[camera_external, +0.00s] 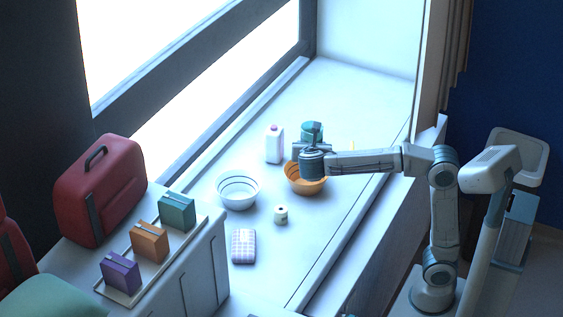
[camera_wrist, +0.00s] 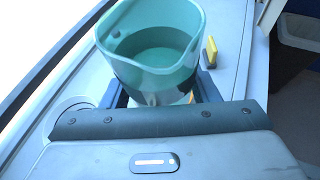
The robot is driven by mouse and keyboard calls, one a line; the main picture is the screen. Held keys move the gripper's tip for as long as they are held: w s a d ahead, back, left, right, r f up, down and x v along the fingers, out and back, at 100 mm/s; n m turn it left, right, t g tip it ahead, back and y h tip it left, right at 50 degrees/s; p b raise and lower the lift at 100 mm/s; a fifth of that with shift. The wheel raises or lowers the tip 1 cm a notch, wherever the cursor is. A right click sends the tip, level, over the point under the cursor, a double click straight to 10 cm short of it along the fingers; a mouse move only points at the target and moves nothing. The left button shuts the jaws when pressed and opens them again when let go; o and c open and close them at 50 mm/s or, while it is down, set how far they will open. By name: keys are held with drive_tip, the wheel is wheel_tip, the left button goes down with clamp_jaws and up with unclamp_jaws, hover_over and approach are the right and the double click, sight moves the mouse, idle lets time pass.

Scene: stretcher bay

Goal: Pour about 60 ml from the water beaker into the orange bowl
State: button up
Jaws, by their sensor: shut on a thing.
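My gripper (camera_external: 312,146) is shut on a teal, see-through water beaker (camera_external: 312,130). In the wrist view the beaker (camera_wrist: 155,60) stands between the two dark fingers, with its open top in sight and water inside. It looks roughly upright; a slight tilt is hard to judge. No stream of water shows. The orange bowl (camera_external: 294,184) is below my gripper and partly hidden by my wrist. The beaker appears above or just behind the bowl's far side; the exact height is unclear. The bowl's inside is mostly hidden.
A white bottle (camera_external: 274,147) stands left of the beaker. A white bowl (camera_external: 238,197) is left of the orange bowl, and a small roll (camera_external: 281,215) is in front. A checkered packet (camera_external: 243,246) lies nearer. A yellow piece (camera_wrist: 210,52) shows beside the beaker. The right counter strip is clear.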

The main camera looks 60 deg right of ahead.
sight(314, 215)
drive_tip(key=shift+s+a+r+g+b, duration=0.1)
drive_tip(key=shift+s+a+g+b, duration=0.25)
drive_tip(key=shift+s+a, duration=0.7)
drive_tip(key=shift+m+h, duration=0.3)
drive_tip(key=f, duration=2)
drive_tip(key=shift+s+f, duration=0.2)
drive_tip(key=shift+f, duration=0.05)
drive_tip(key=shift+d+r+p, duration=0.1)
drive_tip(key=shift+r+p, duration=0.1)
drive_tip(key=shift+p, duration=0.2)
